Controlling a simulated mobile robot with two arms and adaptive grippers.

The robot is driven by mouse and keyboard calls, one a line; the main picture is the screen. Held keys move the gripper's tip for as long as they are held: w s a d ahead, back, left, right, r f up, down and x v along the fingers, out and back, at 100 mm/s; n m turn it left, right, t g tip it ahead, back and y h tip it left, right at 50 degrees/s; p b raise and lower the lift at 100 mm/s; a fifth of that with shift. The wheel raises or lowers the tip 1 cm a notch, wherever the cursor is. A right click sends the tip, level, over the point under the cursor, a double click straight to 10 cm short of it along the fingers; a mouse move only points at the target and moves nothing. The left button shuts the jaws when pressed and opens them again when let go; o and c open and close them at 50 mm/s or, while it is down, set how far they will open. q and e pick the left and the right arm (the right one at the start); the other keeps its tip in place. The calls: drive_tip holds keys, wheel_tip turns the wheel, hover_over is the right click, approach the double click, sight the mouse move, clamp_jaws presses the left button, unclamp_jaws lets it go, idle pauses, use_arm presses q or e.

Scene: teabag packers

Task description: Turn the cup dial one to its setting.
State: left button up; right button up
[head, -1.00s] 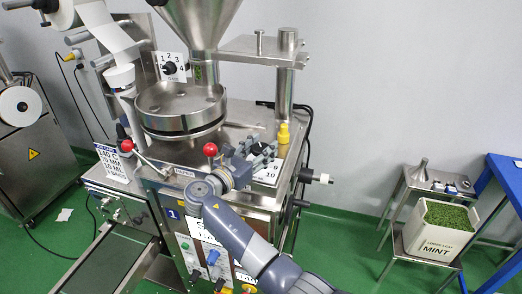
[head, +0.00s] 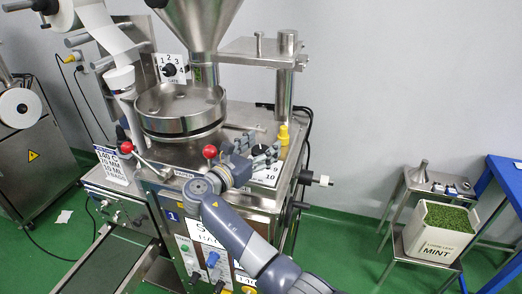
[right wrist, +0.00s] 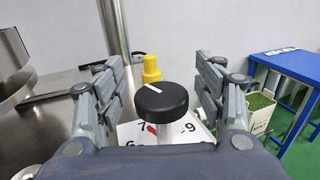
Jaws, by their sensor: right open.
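The cup dial is a black round knob (right wrist: 162,99) with a white line on top, standing over a white numbered plate (right wrist: 183,133). In the right wrist view the white line points to the far left. The figures 7 and 9 show on the plate, with a red mark beside the 7; the rest is partly hidden. My right gripper (right wrist: 160,66) is open, its fingers on either side of the knob with gaps on both sides. My left gripper is out of view.
A yellow knobbed part (head: 283,134) and a steel post (head: 285,85) stand just behind the dial. A red ball lever (head: 210,152) and the round hopper pan (head: 180,108) are to the left. A mint crate (head: 437,230) stands apart at right.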

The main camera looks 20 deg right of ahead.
sight(261, 148)
wheel_tip(261, 148, up, 9)
drive_tip(key=shift+f, duration=0.2)
drive_tip(key=shift+c, duration=0.3)
